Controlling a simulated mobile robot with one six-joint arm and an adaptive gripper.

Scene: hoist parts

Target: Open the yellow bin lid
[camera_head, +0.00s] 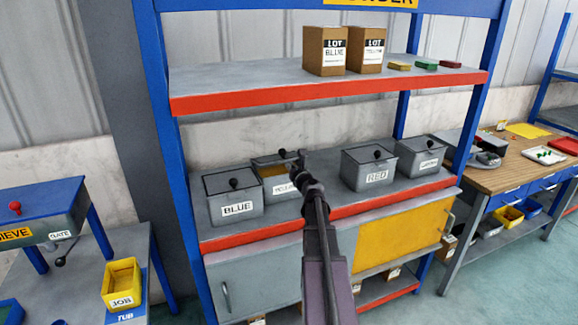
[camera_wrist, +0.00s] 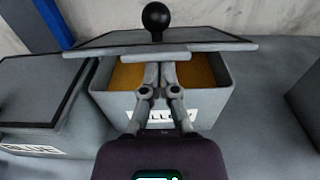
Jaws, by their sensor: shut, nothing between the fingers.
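The yellow bin is a grey box (camera_wrist: 210,105) with a partly hidden label; in the head view it (camera_head: 284,209) stands between the blue and red bins. Its grey lid (camera_wrist: 105,40) with a black ball knob (camera_wrist: 156,18) sits off the front rim, and yellow-orange contents (camera_wrist: 204,76) show below the lid's front edge. My gripper (camera_wrist: 163,62) is shut and empty, its fingertips at the middle of that edge. I cannot tell if they touch it. In the head view my gripper (camera_head: 299,160) is at the bin's right side and hides part of it.
The blue bin (camera_head: 235,208) stands close on the left, lid closed. The red bin (camera_head: 369,174) and another lidded bin (camera_head: 421,160) stand to the right, beyond a gap. An upper shelf (camera_head: 240,88) with two cartons hangs above the bins.

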